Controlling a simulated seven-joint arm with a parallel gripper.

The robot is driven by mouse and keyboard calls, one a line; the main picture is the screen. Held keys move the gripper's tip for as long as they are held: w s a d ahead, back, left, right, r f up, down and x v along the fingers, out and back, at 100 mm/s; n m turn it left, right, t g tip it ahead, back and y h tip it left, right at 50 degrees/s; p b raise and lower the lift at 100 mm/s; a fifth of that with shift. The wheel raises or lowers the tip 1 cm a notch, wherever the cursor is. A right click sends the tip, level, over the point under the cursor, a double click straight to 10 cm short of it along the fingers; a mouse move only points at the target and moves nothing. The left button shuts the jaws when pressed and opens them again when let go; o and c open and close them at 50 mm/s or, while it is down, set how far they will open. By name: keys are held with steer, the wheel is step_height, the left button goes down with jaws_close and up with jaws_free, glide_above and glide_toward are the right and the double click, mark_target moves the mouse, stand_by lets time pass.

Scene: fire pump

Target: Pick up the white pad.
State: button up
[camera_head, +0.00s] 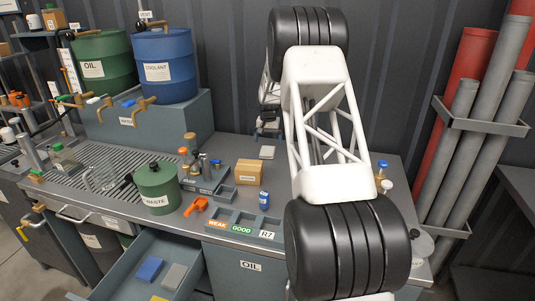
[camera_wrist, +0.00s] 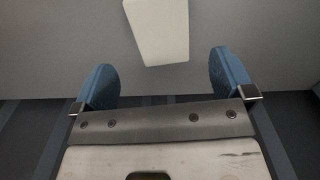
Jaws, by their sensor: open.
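The white pad (camera_head: 267,152) lies flat on the grey bench top, behind the small cardboard box. In the wrist view the pad (camera_wrist: 158,30) is a pale, slightly tapered block beyond the fingertips, its far end cut off by the top edge. My gripper (camera_wrist: 166,78) is open, with its two blue fingers spread and nothing between them. The pad lies ahead of the gap between the fingers, apart from both. In the head view my gripper (camera_head: 268,128) is small and dark, above the bench just behind the pad.
An open drawer (camera_head: 130,268) holds blue, grey and yellow pads. The wall is behind.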

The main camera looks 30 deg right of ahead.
mark_target(268, 150)
steer(key=shift+f, duration=0.25)
steer(key=shift+s+a+f, duration=0.1)
steer(key=shift+a+f, duration=0.05)
steer(key=shift+f, duration=1.15)
steer(key=shift+a+f, duration=0.1)
steer(key=shift+f, duration=1.2)
steer(key=c, duration=1)
steer(key=shift+r, duration=0.1)
step_height(268, 150, up, 10)
